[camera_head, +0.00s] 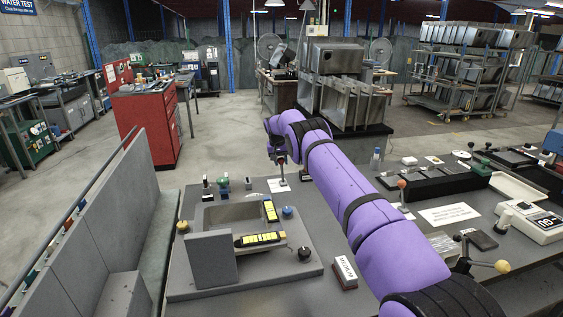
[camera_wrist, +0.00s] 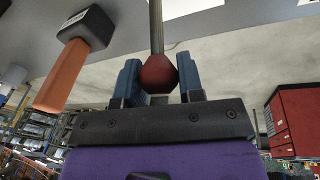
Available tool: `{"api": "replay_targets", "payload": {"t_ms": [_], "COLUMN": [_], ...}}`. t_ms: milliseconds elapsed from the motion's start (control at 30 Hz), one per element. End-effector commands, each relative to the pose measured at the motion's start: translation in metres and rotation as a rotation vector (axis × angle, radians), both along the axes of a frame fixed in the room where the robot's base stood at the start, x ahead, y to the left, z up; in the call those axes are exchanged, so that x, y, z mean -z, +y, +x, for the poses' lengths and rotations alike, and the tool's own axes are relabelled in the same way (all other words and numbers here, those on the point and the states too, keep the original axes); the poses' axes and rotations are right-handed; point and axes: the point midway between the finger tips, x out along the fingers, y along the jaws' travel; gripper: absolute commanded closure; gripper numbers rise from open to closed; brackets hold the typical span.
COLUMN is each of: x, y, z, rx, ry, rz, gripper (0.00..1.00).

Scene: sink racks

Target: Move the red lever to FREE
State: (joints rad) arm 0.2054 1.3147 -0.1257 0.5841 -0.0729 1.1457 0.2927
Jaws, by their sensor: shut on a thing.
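The red lever shows in the wrist view as a red knob (camera_wrist: 157,73) on a thin grey rod. My gripper (camera_wrist: 158,78) has its two blue fingers on either side of the knob and is shut on it. In the head view my gripper (camera_head: 278,150) is at the far edge of the grey bench, at the top of the lever's thin upright rod (camera_head: 283,177). The knob is small and partly hidden there by my arm. A white label (camera_head: 279,185) lies at the lever's foot, its text too small to read.
A grey sink unit (camera_head: 215,215) with yellow-marked pieces and knobs stands left of my arm. A block marked MEDIUM (camera_head: 344,272) is at the front. An orange-knobbed lever (camera_head: 402,184) stands to the right. A red cabinet (camera_head: 150,125) is beyond the bench.

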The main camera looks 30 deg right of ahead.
Motion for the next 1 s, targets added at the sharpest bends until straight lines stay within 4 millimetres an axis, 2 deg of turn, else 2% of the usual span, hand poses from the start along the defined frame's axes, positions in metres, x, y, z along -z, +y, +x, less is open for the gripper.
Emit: {"api": "replay_targets", "payload": {"t_ms": [367,400,500,833,1000], "x": [0.003,0.003,0.003,-0.001,-0.021], "y": [0.004,0.004,0.003,0.002,0.006], "z": [0.001,0.001,0.001,0.000,0.000], "rx": [-0.003,-0.003,-0.003,-0.001,-0.001], "ry": [0.000,0.001,0.002,0.000,-0.002], "rz": [0.004,0.005,0.004,0.002,0.001], "gripper": [1.00,0.63,0.40,0.40,0.40]}}
